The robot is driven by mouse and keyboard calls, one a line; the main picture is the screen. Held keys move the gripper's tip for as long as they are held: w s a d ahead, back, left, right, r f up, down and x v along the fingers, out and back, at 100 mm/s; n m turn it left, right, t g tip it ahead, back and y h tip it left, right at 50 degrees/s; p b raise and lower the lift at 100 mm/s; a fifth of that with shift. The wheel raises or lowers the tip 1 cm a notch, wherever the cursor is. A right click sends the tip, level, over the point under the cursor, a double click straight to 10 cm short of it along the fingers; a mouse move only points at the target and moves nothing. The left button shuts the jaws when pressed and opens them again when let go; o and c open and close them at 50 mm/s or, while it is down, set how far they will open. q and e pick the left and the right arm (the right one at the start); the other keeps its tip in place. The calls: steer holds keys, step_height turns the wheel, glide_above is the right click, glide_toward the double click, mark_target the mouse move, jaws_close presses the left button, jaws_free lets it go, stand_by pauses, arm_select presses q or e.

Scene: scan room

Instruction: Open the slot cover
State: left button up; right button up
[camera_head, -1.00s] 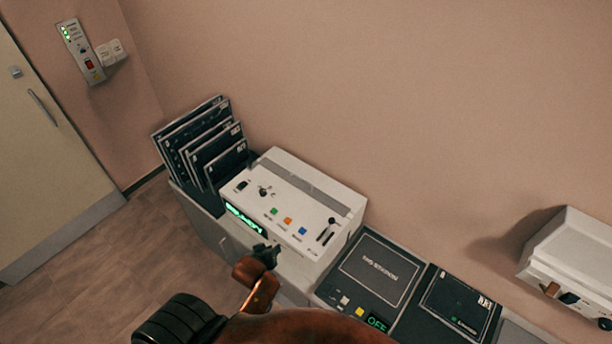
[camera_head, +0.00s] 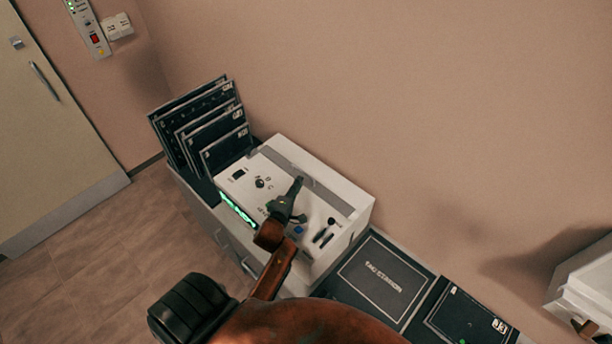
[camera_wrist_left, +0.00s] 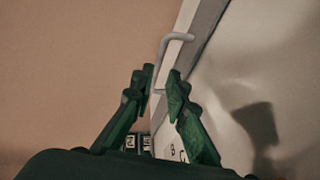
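The white machine (camera_head: 350,225) stands on the counter, with a grey strip (camera_head: 334,198) along the back of its top, which looks like the slot cover. In the left wrist view a thin pale bent handle (camera_wrist_left: 176,38) stands out from the grey strip (camera_wrist_left: 207,25). My left gripper (camera_head: 298,184) is over the machine's top, close to the strip. In the left wrist view its two fingers (camera_wrist_left: 160,74) are apart, with the lower end of the handle seen between the tips. I cannot tell if they touch it.
Dark panels (camera_head: 205,125) stand in a rack left of the machine. A black flat pad (camera_head: 382,278) and another dark panel (camera_head: 465,318) lie to its right. A white device (camera_head: 585,280) is at the far right. My left arm hides part of the machine's front.

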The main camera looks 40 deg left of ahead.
mark_target(304, 173)
arm_select(q)
steer(key=x, duration=0.7)
steer(key=shift+w, duration=0.15)
steer(key=shift+c, duration=0.5)
jaws_close()
